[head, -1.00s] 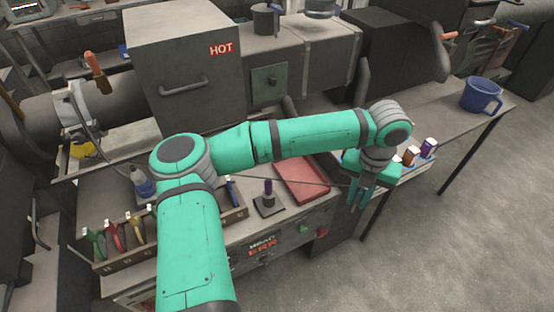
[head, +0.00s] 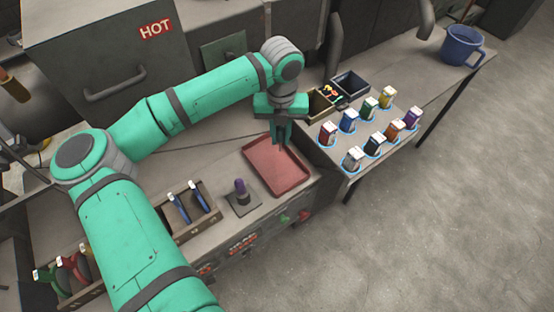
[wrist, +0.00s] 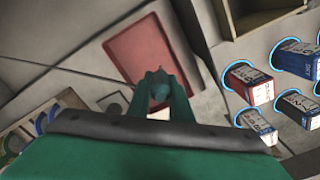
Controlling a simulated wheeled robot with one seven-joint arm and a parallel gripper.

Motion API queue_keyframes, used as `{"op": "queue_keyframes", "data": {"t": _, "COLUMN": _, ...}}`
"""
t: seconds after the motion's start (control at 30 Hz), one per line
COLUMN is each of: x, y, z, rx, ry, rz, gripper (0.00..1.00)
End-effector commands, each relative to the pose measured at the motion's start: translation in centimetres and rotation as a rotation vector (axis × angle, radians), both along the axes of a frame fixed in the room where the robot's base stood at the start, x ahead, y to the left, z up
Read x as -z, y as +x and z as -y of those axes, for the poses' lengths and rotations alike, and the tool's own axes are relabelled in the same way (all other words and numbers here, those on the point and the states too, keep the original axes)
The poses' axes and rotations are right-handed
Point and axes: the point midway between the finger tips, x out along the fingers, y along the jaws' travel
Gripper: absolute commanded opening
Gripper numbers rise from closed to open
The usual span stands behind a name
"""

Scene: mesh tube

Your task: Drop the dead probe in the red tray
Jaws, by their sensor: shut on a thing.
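The red tray (head: 277,172) lies flat on the bench in the head view and looks empty. It also shows in the wrist view (wrist: 130,48), beyond my fingers. In the wrist view my fingers (wrist: 159,88) are shut on a small dark grey thing, taken to be the dead probe (wrist: 159,84). Most of it is hidden by my fingers. A thin dark line, perhaps its lead, runs left from near my gripper in the head view.
Several coloured, white-topped boxes (head: 375,144) stand right of the tray. Dark bins (head: 351,85) are behind them. A purple-topped thing (head: 241,190) stands on a pad left of the tray. A tool rack (head: 188,203) is farther left. A blue mug (head: 461,46) is far right.

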Motion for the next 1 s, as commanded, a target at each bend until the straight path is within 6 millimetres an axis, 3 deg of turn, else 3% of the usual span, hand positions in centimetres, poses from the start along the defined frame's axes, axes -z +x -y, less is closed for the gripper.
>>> {"op": "queue_keyframes", "data": {"t": 0.3, "x": 3.0, "y": 0.0, "z": -0.3, "rx": -0.005, "ry": 0.0, "rz": 0.0, "gripper": 0.0}}
{"op": "queue_keyframes", "data": {"t": 0.73, "x": 3.6, "y": 0.0, "z": 0.3, "rx": 0.005, "ry": 0.0, "rz": 0.0, "gripper": 0.0}}
{"op": "queue_keyframes", "data": {"t": 0.77, "x": 3.6, "y": 0.0, "z": 0.2, "rx": 0.004, "ry": 0.0, "rz": 0.0, "gripper": 0.26}}
{"op": "queue_keyframes", "data": {"t": 0.83, "x": 3.6, "y": 0.0, "z": 0.2, "rx": 0.004, "ry": 0.0, "rz": 0.0, "gripper": 0.41}}
{"op": "queue_keyframes", "data": {"t": 1.0, "x": 3.6, "y": 0.0, "z": 0.1, "rx": 0.002, "ry": 0.0, "rz": 0.0, "gripper": 0.41}}
